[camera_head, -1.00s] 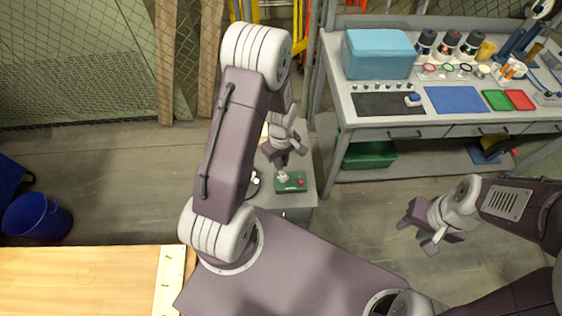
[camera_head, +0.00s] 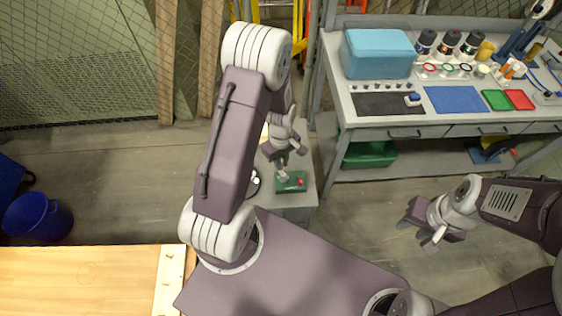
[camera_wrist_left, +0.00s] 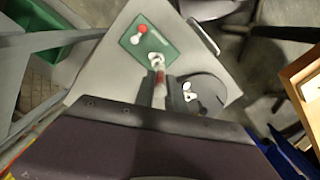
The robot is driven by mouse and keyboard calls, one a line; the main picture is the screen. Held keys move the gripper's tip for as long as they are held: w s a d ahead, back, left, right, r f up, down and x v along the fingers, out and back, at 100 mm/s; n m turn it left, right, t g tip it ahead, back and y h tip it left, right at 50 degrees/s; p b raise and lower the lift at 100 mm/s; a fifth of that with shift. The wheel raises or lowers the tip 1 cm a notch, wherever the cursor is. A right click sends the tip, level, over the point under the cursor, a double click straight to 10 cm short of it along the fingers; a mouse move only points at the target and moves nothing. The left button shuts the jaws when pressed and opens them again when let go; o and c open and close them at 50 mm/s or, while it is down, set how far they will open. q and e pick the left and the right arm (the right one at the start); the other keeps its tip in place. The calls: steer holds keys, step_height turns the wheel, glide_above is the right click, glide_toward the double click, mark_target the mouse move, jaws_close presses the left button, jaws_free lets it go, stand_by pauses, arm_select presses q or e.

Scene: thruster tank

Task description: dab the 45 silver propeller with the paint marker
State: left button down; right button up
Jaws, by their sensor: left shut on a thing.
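My left gripper (camera_head: 282,158) is over the small grey stand in the head view. In the left wrist view it is shut on a slim pale thing with a reddish band, probably the paint marker (camera_wrist_left: 157,66). The marker's far end overlaps the green block (camera_wrist_left: 165,38); I cannot tell whether they touch. A dark round disc (camera_wrist_left: 212,92) beside the block carries small pale pieces (camera_wrist_left: 189,91). They are too small for me to identify as a propeller, and no number is readable. My right gripper (camera_head: 418,223) hangs over the floor with its fingers apart, empty.
The green block has a red knob (camera_wrist_left: 142,29) and a white knob. The grey stand (camera_head: 297,213) is close to my base. A workbench (camera_head: 440,118) with a blue box (camera_head: 378,53), bottles and mats is at the upper right. A blue bucket (camera_head: 38,217) stands on the left floor.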

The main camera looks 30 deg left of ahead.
arm_select(q)
steer(key=shift+r, duration=0.1)
step_height(320, 180, up, 5)
steer(key=p, duration=0.4)
steer(key=shift+p, duration=0.35)
